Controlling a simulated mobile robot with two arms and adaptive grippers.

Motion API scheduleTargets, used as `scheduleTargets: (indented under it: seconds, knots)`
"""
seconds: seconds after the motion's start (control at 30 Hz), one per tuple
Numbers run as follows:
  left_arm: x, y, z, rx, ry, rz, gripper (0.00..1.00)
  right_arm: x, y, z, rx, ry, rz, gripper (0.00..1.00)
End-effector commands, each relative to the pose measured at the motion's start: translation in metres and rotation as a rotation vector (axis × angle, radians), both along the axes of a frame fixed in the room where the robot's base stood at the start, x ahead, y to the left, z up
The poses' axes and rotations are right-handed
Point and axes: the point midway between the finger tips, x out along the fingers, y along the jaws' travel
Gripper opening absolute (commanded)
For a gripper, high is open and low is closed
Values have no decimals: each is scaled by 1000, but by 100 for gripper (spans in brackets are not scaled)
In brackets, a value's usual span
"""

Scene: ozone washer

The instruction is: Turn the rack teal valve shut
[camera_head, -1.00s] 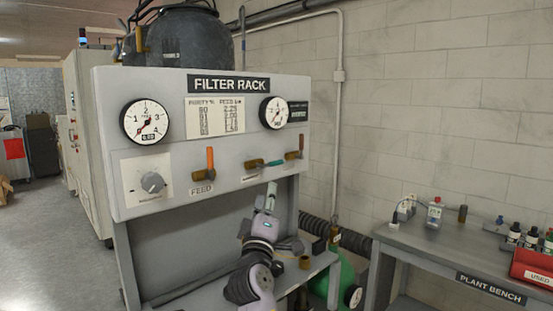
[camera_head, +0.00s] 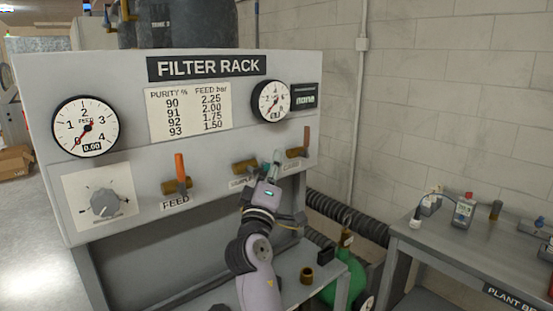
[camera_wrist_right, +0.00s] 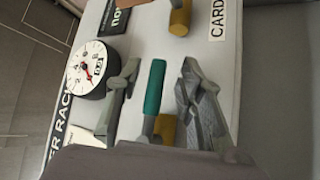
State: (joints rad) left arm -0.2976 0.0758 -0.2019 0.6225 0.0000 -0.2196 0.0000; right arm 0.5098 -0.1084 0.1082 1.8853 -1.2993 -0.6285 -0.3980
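The rack's teal valve (camera_head: 277,156) is on the front panel of the filter rack (camera_head: 140,72), between the orange feed valve and a brown-handled valve. My right gripper (camera_head: 271,170) is in front of it and hides part of its handle. In the right wrist view, the teal handle (camera_wrist_right: 155,88) reaches from its brass body (camera_wrist_right: 165,128) toward the panel's right side, so it lies about level. The open fingers of my right gripper (camera_wrist_right: 160,92) stand on either side of the handle, with gaps. My left gripper is out of view.
The feed valve (camera_head: 178,170) has its orange handle upright. The brown-handled valve (camera_head: 300,148) is close to the right of my gripper. Gauges (camera_head: 86,126) and a knob (camera_head: 106,204) are on the panel. A bench (camera_head: 440,245) stands at the right.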

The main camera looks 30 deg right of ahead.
Motion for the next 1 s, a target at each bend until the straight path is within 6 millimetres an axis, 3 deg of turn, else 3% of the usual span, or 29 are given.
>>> scheduleTargets:
  seconds: [0.27, 0.8, 1.0]
  knots:
    - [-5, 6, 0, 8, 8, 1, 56, 0, 1, 0, 0, 0, 0, 35]
    - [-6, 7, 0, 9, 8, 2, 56, 0, 0, 0, -1, 1, 0, 0]
    - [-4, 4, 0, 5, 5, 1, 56, 0, 0, 0, -1, 1, 0, 0]
